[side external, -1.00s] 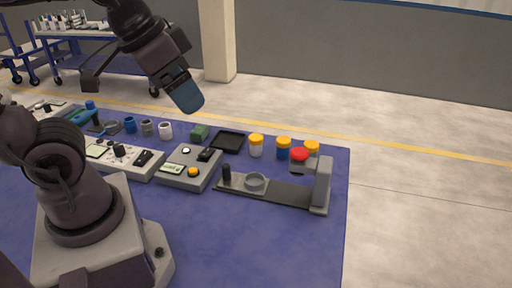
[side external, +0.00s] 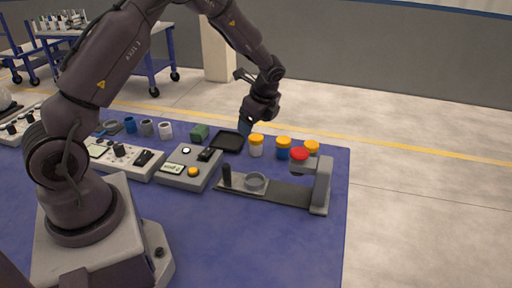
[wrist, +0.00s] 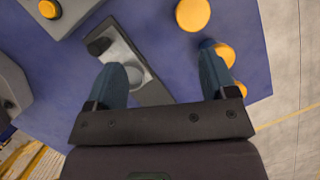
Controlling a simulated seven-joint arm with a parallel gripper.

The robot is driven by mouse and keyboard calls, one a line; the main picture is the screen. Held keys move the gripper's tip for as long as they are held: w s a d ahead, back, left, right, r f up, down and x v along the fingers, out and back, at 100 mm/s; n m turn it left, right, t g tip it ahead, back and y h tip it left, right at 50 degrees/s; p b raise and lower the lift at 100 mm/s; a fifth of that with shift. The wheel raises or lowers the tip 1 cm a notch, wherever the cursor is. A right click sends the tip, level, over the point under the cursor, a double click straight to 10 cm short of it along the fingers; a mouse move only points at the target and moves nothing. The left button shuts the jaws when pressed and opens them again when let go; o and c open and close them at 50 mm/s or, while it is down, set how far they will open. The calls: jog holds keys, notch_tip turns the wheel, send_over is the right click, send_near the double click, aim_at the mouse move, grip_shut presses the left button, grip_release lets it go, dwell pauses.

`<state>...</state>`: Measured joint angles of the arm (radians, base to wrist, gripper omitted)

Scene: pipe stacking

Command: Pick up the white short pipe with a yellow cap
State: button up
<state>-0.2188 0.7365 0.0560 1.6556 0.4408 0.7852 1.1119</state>
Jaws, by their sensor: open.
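The white short pipe with a yellow cap (side external: 256,147) stands upright on the blue table, right of a black tray. My gripper (side external: 246,127) points down above the table, just left of and above that pipe in the side view. In the wrist view its two blue fingers (wrist: 163,66) are spread apart with nothing held between them. A large yellow cap (wrist: 193,14) shows there beyond the right finger, apart from it; it appears to be the white pipe's, whose body is hidden below the cap.
A blue pipe with a yellow cap (side external: 283,149) and another yellow-capped piece (side external: 312,148) stand close to the right. A grey fixture (side external: 321,188) with a red top (side external: 299,154) is in front. The black tray (side external: 227,141) and control box (side external: 190,168) lie left.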

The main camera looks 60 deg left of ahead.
aim_at(257, 138)
jog(key=w+a+f+m, duration=0.1)
jog(key=a+f+m, duration=0.1)
jog(key=f+m, duration=0.1)
jog(key=w+a+f+m, duration=0.1)
jog(key=a+f, duration=0.1)
jog(key=shift+w+f+m+t+y, duration=0.2)
jog(key=shift+w+m+t+y, duration=0.15)
jog(key=shift+m+t+y, duration=0.05)
jog(key=shift+w+d+x, duration=0.15)
jog(key=shift+x, duration=1.3)
jog(key=shift+w+d+x, duration=0.15)
jog(key=shift+x, duration=1.3)
jog(key=shift+f, duration=0.15)
jog(key=shift+c, duration=0.4)
jog(key=c, duration=0.9)
